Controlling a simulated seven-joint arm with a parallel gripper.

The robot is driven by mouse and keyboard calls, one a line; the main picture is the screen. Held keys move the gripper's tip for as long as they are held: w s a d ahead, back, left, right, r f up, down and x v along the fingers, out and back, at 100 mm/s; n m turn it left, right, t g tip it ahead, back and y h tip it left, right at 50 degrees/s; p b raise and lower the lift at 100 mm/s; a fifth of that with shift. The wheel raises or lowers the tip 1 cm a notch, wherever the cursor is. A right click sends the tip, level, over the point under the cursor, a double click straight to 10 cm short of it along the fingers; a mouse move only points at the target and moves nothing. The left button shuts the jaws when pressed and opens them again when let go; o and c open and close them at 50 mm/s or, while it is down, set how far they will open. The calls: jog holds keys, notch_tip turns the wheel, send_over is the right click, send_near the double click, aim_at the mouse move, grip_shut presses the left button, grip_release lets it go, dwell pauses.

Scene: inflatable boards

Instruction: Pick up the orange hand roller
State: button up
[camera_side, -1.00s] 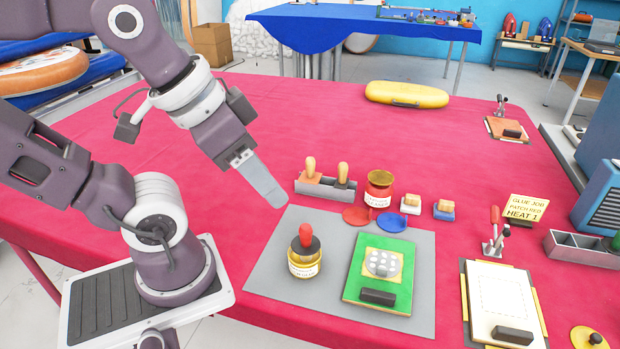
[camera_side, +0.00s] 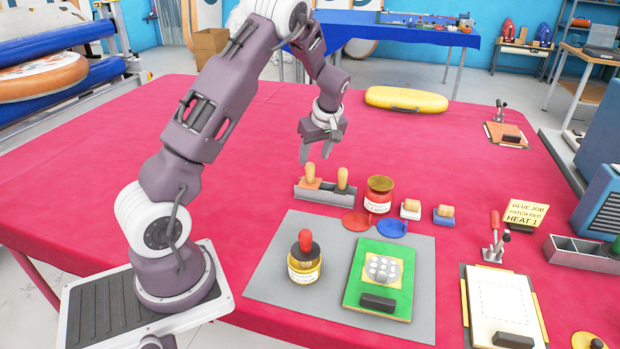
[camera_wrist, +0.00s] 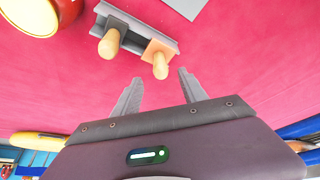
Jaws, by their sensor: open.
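The orange hand roller (camera_side: 311,182) stands in a grey metal rack (camera_side: 325,193), with its pale wooden handle pointing up. In the wrist view its orange part (camera_wrist: 158,47) and round handle show just ahead of my fingertips. A second roller (camera_side: 342,178) with a similar wooden handle and a grey part stands beside it in the rack. My gripper (camera_side: 318,154) is open and empty, pointing down just above the orange roller. In the wrist view the handle is roughly centred ahead of the gap between my fingers (camera_wrist: 160,78), apart from both.
A red-labelled jar (camera_side: 379,195) stands close right of the rack, with red and blue discs in front. A grey mat (camera_side: 270,262) holds a yellow jar (camera_side: 304,265) and a green board (camera_side: 360,262).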

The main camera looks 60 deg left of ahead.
aim_at(312, 166)
jog(key=x, duration=0.8)
jog(key=shift+d, duration=0.15)
grip_shut()
